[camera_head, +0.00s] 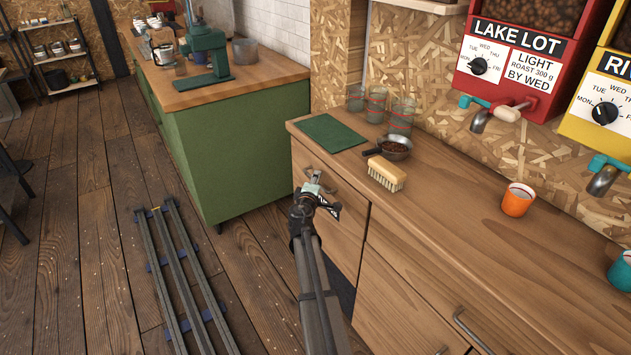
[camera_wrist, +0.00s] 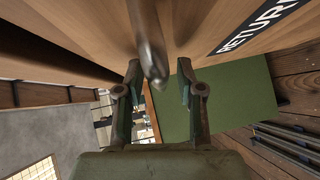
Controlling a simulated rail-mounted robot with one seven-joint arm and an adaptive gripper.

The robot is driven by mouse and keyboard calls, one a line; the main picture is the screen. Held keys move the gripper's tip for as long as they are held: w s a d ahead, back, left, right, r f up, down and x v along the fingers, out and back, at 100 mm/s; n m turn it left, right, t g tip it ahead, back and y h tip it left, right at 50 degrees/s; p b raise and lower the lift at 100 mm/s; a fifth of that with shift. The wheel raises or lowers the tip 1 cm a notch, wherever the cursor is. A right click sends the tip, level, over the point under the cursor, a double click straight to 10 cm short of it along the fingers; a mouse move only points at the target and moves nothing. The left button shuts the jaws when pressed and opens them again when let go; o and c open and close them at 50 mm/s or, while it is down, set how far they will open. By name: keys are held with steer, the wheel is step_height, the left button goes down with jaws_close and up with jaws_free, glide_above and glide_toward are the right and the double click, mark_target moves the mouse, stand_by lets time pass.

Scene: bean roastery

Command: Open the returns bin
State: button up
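The returns bin (camera_head: 343,233) is a wooden front at the left end of the long counter, and looks closed. In the wrist view, its dark label (camera_wrist: 262,24) reads "RETUR", with the rest cut off. Its metal handle (camera_wrist: 148,45) shows as a bar in the wrist view. My gripper (camera_wrist: 160,85) is open, with its two fingers apart and the handle's end between them, nearer the left finger. I see no clear contact with either finger. In the head view, my gripper (camera_head: 315,190) is right at the bin's front and covers part of the handle and label.
A green cabinet (camera_head: 240,150) stands to the left, across a floor gap. Rails (camera_head: 180,270) lie on the floor.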

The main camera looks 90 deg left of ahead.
steer(key=shift+c, duration=0.3)
jaws_close()
steer(key=shift+s+f+b, duration=0.1)
steer(key=shift+f+b, duration=0.05)
steer(key=shift+b, duration=0.2)
